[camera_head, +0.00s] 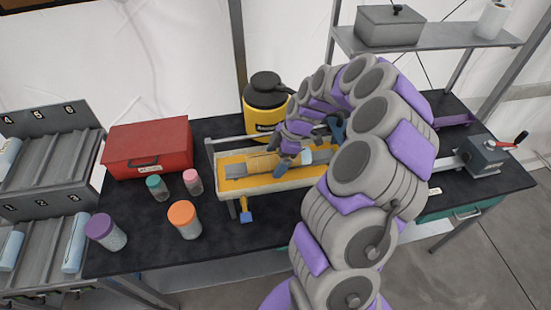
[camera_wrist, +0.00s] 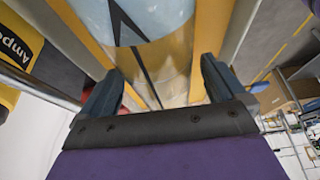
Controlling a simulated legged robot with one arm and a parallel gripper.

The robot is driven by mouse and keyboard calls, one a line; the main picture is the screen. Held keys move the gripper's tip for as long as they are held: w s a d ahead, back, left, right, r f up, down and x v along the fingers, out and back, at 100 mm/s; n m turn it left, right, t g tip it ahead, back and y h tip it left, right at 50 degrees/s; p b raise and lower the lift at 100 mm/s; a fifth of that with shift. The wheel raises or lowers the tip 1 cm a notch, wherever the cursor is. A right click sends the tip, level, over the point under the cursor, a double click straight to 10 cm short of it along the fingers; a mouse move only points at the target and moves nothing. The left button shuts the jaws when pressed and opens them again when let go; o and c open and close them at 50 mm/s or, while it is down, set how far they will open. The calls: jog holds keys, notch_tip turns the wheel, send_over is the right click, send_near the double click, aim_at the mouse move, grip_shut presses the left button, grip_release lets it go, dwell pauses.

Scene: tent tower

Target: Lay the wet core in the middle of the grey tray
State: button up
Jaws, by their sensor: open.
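The core lies lengthwise in a long tray with pale grey walls (camera_head: 262,188) and a yellow lining. Its tan, see-through part (camera_head: 262,162) is left of my gripper (camera_head: 290,150) and a pale blue part (camera_head: 322,155) is to the right. In the wrist view the pale blue part (camera_wrist: 150,18) bears a dark arrow-like mark. My gripper (camera_wrist: 160,70) is open, with one dark finger on each side of the core. I cannot tell whether the fingers touch it. My arm hides part of the tray's right end.
A yellow jug (camera_head: 266,118) stands behind the tray. Left are a red box (camera_head: 148,147) and several lidded jars, including an orange-lidded one (camera_head: 184,220). A numbered grey rack (camera_head: 45,155) holds pale blue cylinders at far left. A device with a red handle (camera_head: 490,155) stands right.

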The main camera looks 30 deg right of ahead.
jog(key=v, duration=1.7)
jog(key=shift+d+f, duration=0.1)
jog(key=s+a+r+m+g+h+b, duration=0.1)
jog(key=s+a+m, duration=0.1)
jog(key=s+a, duration=0.5)
jog(key=s+a+r+m+g+b, duration=0.15)
jog(key=s+a, duration=0.25)
jog(key=a, duration=0.7)
jog(key=s+a+f+m+h+b, duration=0.1)
jog(key=s+f+m, duration=0.3)
jog(key=s, duration=0.6)
jog(key=s+a+f+m+h+b, duration=0.1)
jog(key=s+f+m+h+b, duration=0.1)
jog(key=s+f+m, duration=0.2)
jog(key=s+m, duration=0.3)
jog(key=s, duration=0.2)
jog(key=shift+s+f, duration=0.4)
